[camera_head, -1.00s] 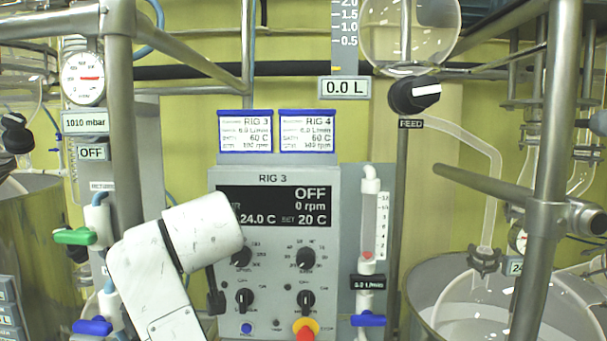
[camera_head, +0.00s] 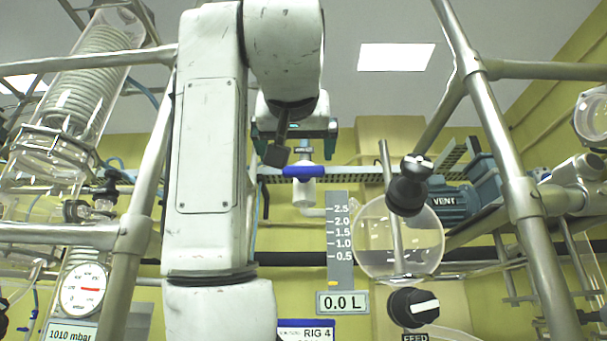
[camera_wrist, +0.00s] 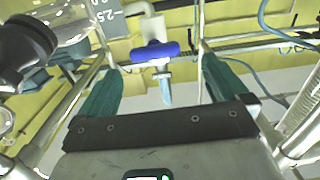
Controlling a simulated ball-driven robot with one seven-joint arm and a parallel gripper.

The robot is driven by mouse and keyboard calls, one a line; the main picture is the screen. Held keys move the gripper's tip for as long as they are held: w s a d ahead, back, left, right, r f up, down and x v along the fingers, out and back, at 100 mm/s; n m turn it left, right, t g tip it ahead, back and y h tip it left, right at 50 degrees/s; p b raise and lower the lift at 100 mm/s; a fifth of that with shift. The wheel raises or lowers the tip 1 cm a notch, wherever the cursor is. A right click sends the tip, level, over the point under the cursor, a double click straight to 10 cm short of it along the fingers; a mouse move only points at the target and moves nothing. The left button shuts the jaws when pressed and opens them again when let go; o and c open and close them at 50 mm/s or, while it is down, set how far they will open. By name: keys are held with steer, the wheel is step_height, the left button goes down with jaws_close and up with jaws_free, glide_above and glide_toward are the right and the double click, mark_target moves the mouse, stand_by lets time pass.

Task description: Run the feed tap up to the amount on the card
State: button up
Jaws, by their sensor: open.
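The feed tap is a black knob (camera_head: 413,307) with a white bar lying roughly level, above the FEED label (camera_head: 415,338), under a round glass flask (camera_head: 400,240). The volume readout (camera_head: 343,303) shows 0.0 L below a grey scale (camera_head: 340,240). The RIG 4 card (camera_head: 306,332) shows only its top edge; the RIG 3 card is out of sight. My gripper (camera_head: 298,130) is raised well above and left of the feed tap. In the wrist view my gripper (camera_wrist: 159,62) is open and empty, with a blue tap handle (camera_wrist: 155,51) showing between the fingertips; contact cannot be told.
The same blue handle (camera_head: 303,171) sits on a white pipe behind my gripper. A black VENT knob (camera_head: 409,192) stands above the flask. Metal frame posts (camera_head: 500,140) rise at right and left. A gauge (camera_head: 84,289) and coiled glass (camera_head: 85,85) are at left.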

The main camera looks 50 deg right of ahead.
mark_target(303, 168)
steer(key=p+x, duration=0.1)
steer(key=x, duration=0.2)
steer(key=p+x, duration=0.1)
steer(key=x, duration=0.2)
steer(key=r+p+x, duration=0.1)
steer(key=p+x, duration=0.1)
steer(key=x, duration=0.2)
steer(key=shift+s+d+r, duration=0.1)
steer(key=shift+s+d, duration=0.25)
steer(key=shift+c, duration=0.2)
steer(key=c, duration=0.6)
steer(key=shift+c, duration=0.2)
